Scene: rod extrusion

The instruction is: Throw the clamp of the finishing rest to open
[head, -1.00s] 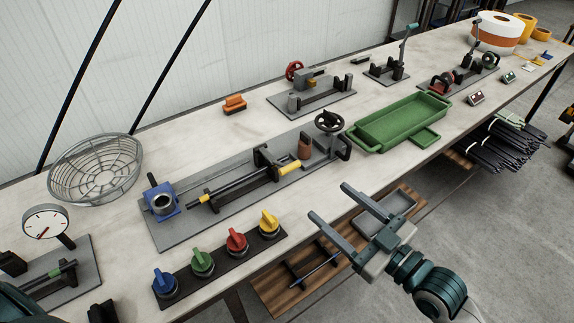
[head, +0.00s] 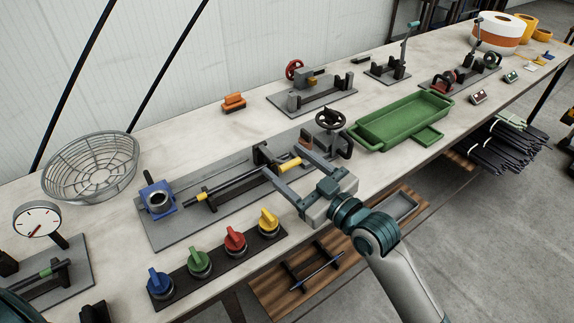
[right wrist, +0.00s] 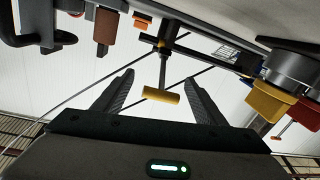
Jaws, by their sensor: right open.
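A grey plate fixture (head: 160,238) lies on the bench. It carries a dark upright frame, a long rod (head: 225,186) and a yellow grip (head: 291,163); I cannot tell for sure that this is the finishing rest's clamp. My right gripper (head: 284,162) is open, with its fingers on either side of the yellow grip. In the right wrist view, the yellow grip (right wrist: 161,95) sits crosswise on a grey stem between the open fingers (right wrist: 159,80), with gaps on both sides. My left gripper is out of view.
A blue block (head: 158,198) stands at the fixture's left end and a black handwheel (head: 330,119) at its right. Several coloured knobs (head: 235,240) line the front. A green tray (head: 400,122) is to the right, a wire basket (head: 92,168) to the left.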

